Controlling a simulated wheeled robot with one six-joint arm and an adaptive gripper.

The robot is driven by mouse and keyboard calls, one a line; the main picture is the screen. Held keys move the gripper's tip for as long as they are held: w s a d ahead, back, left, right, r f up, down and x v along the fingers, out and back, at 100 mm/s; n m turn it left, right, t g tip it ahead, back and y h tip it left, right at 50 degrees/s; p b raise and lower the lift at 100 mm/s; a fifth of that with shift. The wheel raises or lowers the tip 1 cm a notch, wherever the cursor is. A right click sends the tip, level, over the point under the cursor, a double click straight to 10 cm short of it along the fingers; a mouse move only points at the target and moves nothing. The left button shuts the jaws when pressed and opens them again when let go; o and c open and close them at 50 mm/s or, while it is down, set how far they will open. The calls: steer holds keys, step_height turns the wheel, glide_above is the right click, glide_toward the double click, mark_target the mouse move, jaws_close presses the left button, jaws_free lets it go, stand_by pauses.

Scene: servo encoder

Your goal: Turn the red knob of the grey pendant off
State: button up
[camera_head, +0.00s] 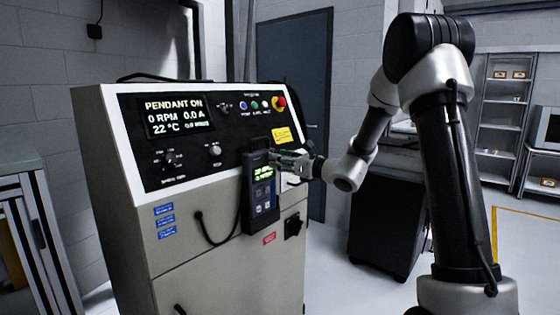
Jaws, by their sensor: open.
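The grey pendant (260,195) is a dark handheld box with a lit green screen, hanging upright on the front of the console. Its red knob cannot be made out; the top of the pendant is close to my gripper. My gripper (279,157) is at the upper right of the pendant, reaching in from the right. It is open, and I cannot tell whether its fingers touch the pendant. The console display (178,115) reads PENDANT ON, 0 RPM, 0.0 A and 22 °C.
The console (215,260) has a black sloped panel with small knobs, coloured buttons and a red mushroom button (279,103). A black cable (204,228) loops left of the pendant. A dark cabinet (385,220) stands behind my arm. Floor at the right is open.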

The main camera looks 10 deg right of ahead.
steer(key=shift+w+a, duration=0.3)
steer(key=shift+w, duration=0.05)
jaws_close()
steer(key=shift+n, duration=0.3)
steer(key=n, duration=1.1)
steer(key=shift+n, duration=0.3)
stand_by(0.5)
